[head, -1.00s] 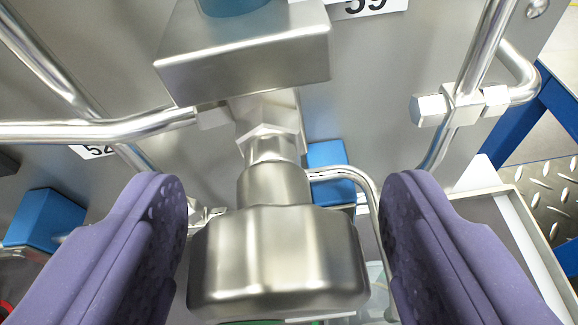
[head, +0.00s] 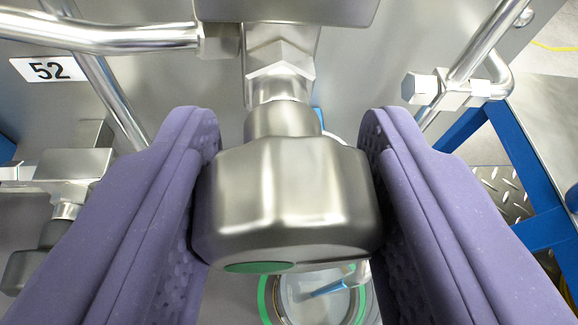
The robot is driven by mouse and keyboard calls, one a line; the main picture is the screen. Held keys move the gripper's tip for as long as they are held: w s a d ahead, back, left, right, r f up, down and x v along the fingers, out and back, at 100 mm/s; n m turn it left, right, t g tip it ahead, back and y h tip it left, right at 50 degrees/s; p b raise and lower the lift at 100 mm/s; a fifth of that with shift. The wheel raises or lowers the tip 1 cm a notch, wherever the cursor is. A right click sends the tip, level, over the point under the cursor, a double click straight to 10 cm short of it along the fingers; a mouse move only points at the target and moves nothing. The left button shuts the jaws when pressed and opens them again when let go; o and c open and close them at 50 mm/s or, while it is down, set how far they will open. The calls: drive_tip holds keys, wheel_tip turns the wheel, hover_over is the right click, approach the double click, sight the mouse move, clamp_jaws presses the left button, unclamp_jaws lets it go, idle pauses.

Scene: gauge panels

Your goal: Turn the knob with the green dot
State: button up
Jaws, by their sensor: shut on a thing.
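The silver knob (head: 288,195) is in the middle of the head view, hanging below a metal block on a stem with a hex nut. Part of a green dot (head: 260,267) shows on its lower face. My gripper (head: 290,185) has its two purple fingers on the left and right sides of the knob, shut on it. The finger pads are partly hidden behind the knob and the fingers' own edges.
Metal pipes run at upper left (head: 120,36) and upper right (head: 475,60), with a fitting near the right one. A label reading 52 (head: 48,69) is on the panel. Another valve (head: 68,180) is at left. A green-rimmed round gauge (head: 318,297) lies below. A blue frame (head: 465,135) stands at right.

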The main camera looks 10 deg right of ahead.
sight(290, 252)
idle(0.4)
drive_tip(key=o, duration=1)
drive_tip(key=shift+s, duration=0.1)
drive_tip(key=p+v, duration=0.1)
drive_tip(key=v, duration=0.5)
drive_tip(key=shift+s+a+r+p, duration=0.1)
drive_tip(key=shift+s+r+p, duration=0.15)
drive_tip(key=shift+s+p, duration=0.15)
drive_tip(key=shift+s, duration=0.35)
